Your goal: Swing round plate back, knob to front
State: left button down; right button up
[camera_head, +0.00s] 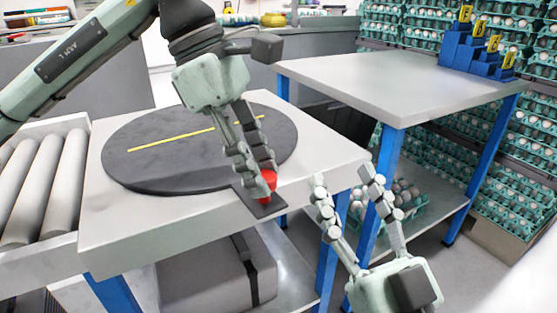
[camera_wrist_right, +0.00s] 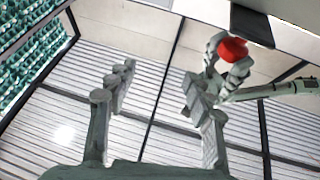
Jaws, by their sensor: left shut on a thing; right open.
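The round plate (camera_head: 140,170) is a dark grey disc with a yellow stripe, lying flat on a light grey table. A dark tab reaches from its edge over the front of the table and bears a red knob (camera_head: 269,182). My left gripper (camera_head: 262,182) is shut on the red knob; its fingers cover part of it. My right gripper (camera_head: 345,186) is open and empty, to the right of the knob, off the table's front right corner.
A roller conveyor (camera_head: 40,185) adjoins the table on the left. A second table (camera_head: 390,85) with blue legs stands behind right, bearing blue stepped blocks (camera_head: 478,50) with yellow tags. A tray of eggs (camera_head: 405,205) is on its lower shelf. Stacked egg trays (camera_head: 520,120) line the right.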

pick_arm(q)
jog(key=shift+s+a+m, duration=0.5)
jog(key=shift+a, duration=0.3)
pick_arm(e)
jog(key=shift+s+d+r+t, duration=0.15)
jog(key=shift+s+r+t, duration=0.05)
jog(key=shift+r+t, duration=0.15)
pick_arm(q)
jog(key=c, duration=1.5)
grip_release()
jog(key=shift+a, duration=0.1)
jog(key=shift+c, duration=0.2)
jog(key=o, duration=0.4)
jog(key=shift+s+a, duration=0.1)
jog(key=shift+r, duration=0.2)
jog(key=v, duration=1.1)
jog(key=shift+w+a+r, duration=0.1)
jog(key=shift+w+r, duration=0.15)
jog(key=shift+r, duration=0.05)
jog(key=shift+s, duration=0.1)
pick_arm(e)
jog(key=shift+s, duration=0.1)
